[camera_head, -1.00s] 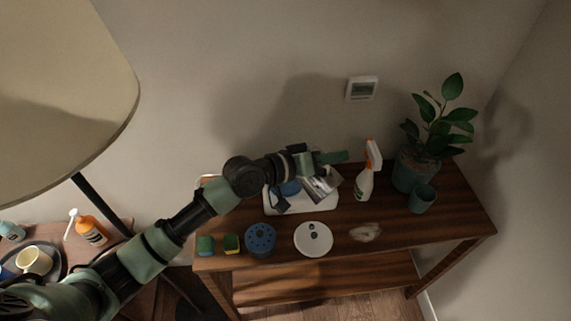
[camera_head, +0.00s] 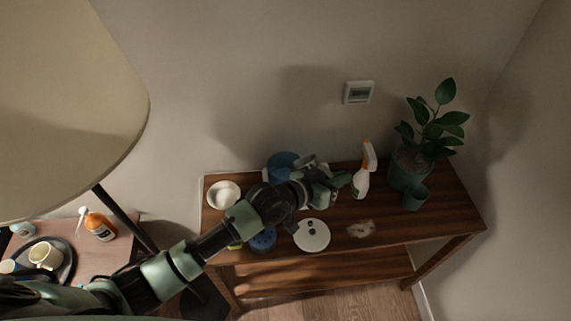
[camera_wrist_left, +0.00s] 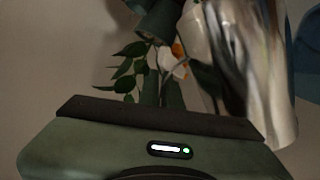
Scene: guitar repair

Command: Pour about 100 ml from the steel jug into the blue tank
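My left gripper (camera_head: 328,188) is over the back middle of the wooden table. It appears shut on the steel jug, with the fingertips and grip largely hidden. The shiny steel jug (camera_wrist_left: 240,65) fills the right of the left wrist view, close beside a dark green finger (camera_wrist_left: 160,22). In the head view the gripper and arm mostly hide the jug. The blue tank (camera_head: 281,163) is at the back of the table, just left of the gripper; a blue surface (camera_wrist_left: 308,60) at the wrist view's right edge appears to be it. Liquid is not visible. My right gripper is not in view.
A white spray bottle with an orange top (camera_head: 362,172) stands right of the gripper. A potted plant (camera_head: 411,168) and teal cup (camera_head: 416,197) are farther right. A white bowl (camera_head: 223,195) is left; a white round disc (camera_head: 311,236) lies in front. A lampshade (camera_head: 65,100) is upper left.

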